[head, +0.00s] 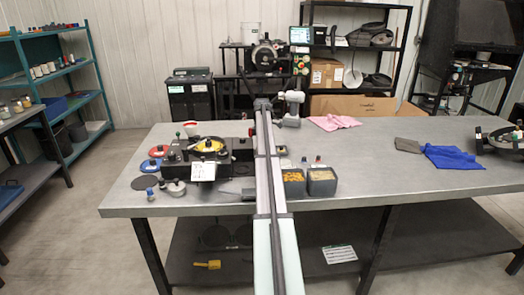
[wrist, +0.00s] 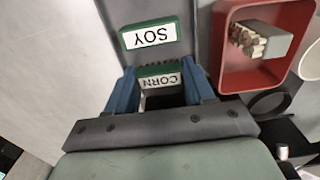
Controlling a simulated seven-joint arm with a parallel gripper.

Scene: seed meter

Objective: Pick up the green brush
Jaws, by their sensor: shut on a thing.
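My gripper (wrist: 161,92) shows in the wrist view with two blue fingers. They are closed on a green piece (wrist: 158,69) with a dark jagged fringe like bristles, which I take for the green brush. A white CORN label shows upside down at it between the fingers; I cannot tell for sure that it is part of that piece. Its lower part is hidden by the gripper. In the head view my arm covers the middle, and I cannot make out the gripper or the green brush there.
In the wrist view a green-edged SOY label (wrist: 150,35) lies just beyond, and a red open box (wrist: 224,72) stands at right. In the head view the grey table (head: 370,180) holds a black seed meter (head: 174,152), two dark bins (head: 322,187) and a blue cloth (head: 455,158).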

